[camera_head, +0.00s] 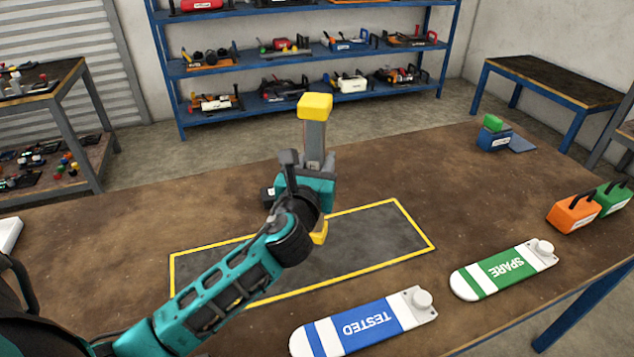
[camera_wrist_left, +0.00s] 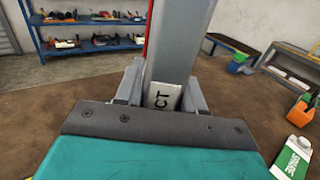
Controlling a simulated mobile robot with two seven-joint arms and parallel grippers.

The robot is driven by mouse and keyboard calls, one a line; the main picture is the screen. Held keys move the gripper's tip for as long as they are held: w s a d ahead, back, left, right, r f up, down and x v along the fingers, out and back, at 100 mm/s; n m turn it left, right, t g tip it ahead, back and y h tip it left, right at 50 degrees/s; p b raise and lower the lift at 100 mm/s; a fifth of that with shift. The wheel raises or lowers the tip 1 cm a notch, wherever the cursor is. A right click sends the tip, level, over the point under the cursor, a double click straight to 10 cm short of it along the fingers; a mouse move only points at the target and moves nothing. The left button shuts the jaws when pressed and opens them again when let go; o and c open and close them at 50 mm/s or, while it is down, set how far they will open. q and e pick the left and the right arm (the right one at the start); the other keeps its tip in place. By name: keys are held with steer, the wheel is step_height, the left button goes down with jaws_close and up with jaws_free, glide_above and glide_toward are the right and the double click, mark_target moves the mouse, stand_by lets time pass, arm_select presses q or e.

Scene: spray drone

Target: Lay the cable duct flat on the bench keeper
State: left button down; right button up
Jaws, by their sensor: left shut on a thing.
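The cable duct (camera_head: 314,140) is a long grey bar with yellow end caps. My left gripper (camera_head: 307,180) is shut on its middle and holds it roughly upright over the bench. Its lower yellow end shows below the gripper, above the yellow-outlined dark area (camera_head: 375,237); I cannot tell whether it touches. In the left wrist view the duct (camera_wrist_left: 180,45) rises between the fingers (camera_wrist_left: 160,92), with a red edge and a label partly reading "CT". A small dark labelled block (camera_head: 267,196) is half hidden behind the gripper. I cannot tell which thing is the bench keeper.
A blue "TESTED" plate (camera_head: 365,325) and a green "SPARE" plate (camera_head: 505,269) lie at the front right. Orange (camera_head: 573,214) and green (camera_head: 612,197) boxes stand at the right edge. A blue box (camera_head: 493,138) stands at the back right.

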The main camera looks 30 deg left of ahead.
arm_select(q)
steer(key=shift+f+b, duration=0.8)
steer(key=shift+f, duration=1.55)
steer(key=shift+f, duration=0.15)
steer(key=c, duration=0.7)
jaws_free()
